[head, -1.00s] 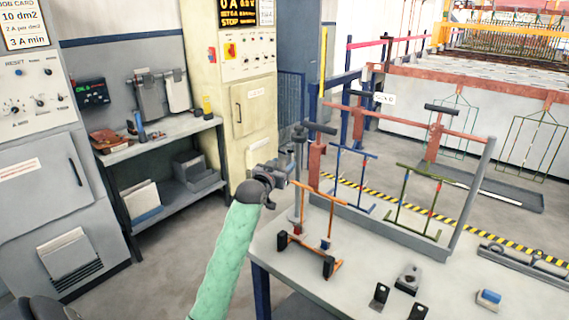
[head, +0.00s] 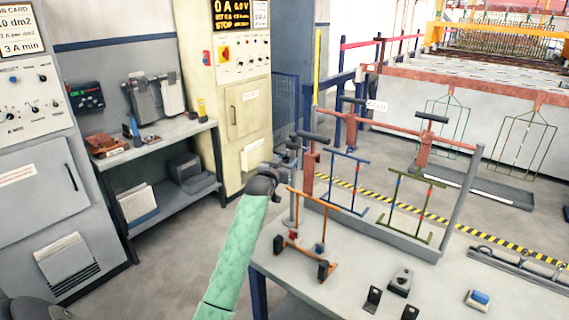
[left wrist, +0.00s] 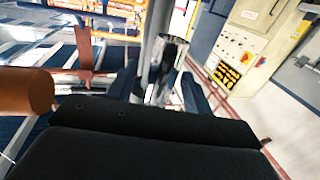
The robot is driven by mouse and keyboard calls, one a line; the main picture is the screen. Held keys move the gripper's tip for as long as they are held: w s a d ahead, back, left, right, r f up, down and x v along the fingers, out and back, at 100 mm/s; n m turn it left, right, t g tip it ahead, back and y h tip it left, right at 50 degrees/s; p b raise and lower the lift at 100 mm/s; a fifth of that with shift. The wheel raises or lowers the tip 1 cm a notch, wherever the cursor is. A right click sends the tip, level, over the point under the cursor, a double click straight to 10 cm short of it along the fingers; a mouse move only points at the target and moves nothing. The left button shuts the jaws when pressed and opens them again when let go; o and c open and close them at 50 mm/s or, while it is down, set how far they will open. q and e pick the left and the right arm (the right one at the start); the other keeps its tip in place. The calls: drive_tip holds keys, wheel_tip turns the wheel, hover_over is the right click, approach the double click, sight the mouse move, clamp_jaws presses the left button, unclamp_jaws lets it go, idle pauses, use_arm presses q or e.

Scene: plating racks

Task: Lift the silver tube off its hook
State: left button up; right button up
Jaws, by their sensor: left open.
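The silver tube (left wrist: 168,68) is a shiny, upright cylinder in the left wrist view, between the two dark fingers of my left gripper (left wrist: 160,90). A grey upright post stands right beside it. The gripper is open, with a finger on each side of the tube; I cannot tell whether either touches it. In the head view my left gripper (head: 290,150) is at the left end of the grey-based rack (head: 385,238), near its red crossbar. It hides most of the tube there, and the hook cannot be made out. My right gripper is not in view.
An orange stand (head: 310,238) is on the table (head: 345,276) just below my left gripper. Blue (head: 345,182) and green (head: 410,205) frames are at the rack. Small black brackets (head: 373,298) and a blue-topped block (head: 479,298) lie at the front.

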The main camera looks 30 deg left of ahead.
sight(283, 157)
use_arm(q)
drive_tip(key=shift+s+r, duration=0.1)
drive_tip(key=c, duration=1)
drive_tip(key=shift+c, duration=0.2)
drive_tip(key=shift+s+r+p, duration=0.15)
drive_tip(key=shift+r+p, duration=0.3)
drive_tip(key=shift+s+a+r+p, duration=0.1)
drive_tip(key=shift+s+r+p, duration=0.25)
drive_tip(key=shift+s, duration=0.15)
drive_tip(key=shift+s, duration=0.2)
drive_tip(key=shift+s, duration=0.75)
drive_tip(key=shift+p, duration=0.3)
drive_tip(key=s+p, duration=0.2)
drive_tip(key=s, duration=0.5)
drive_tip(key=shift+a+r, duration=0.3)
drive_tip(key=shift+r, duration=0.1)
